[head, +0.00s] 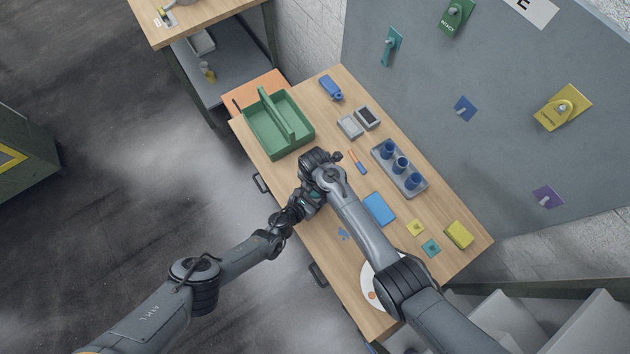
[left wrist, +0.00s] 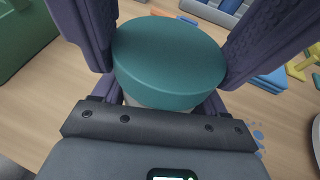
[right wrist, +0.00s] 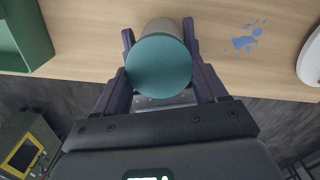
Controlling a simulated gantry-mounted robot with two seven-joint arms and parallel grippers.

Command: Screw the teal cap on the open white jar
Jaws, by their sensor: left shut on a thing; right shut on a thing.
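The teal cap (left wrist: 168,62) sits on top of the white jar (left wrist: 150,103), covering its mouth; only a narrow strip of jar shows below it in the left wrist view. The right wrist view looks down on the cap (right wrist: 158,68), with the pale jar body (right wrist: 163,27) behind it. My left gripper (head: 308,204) is shut around the jar from the side. My right gripper (head: 318,188) comes from above, its fingers shut on the cap's sides. The cap looks level on the jar; I cannot tell how tight it is. In the head view the grippers mostly hide both.
Grippers and jar are at the table's (head: 345,285) front edge. A green divided tray (head: 262,140) stands to the left. Behind are a grey rack with blue cups (head: 424,186), a blue box (head: 379,208) and a screwdriver (head: 357,162). A white plate (head: 367,285) lies near the right forearm.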

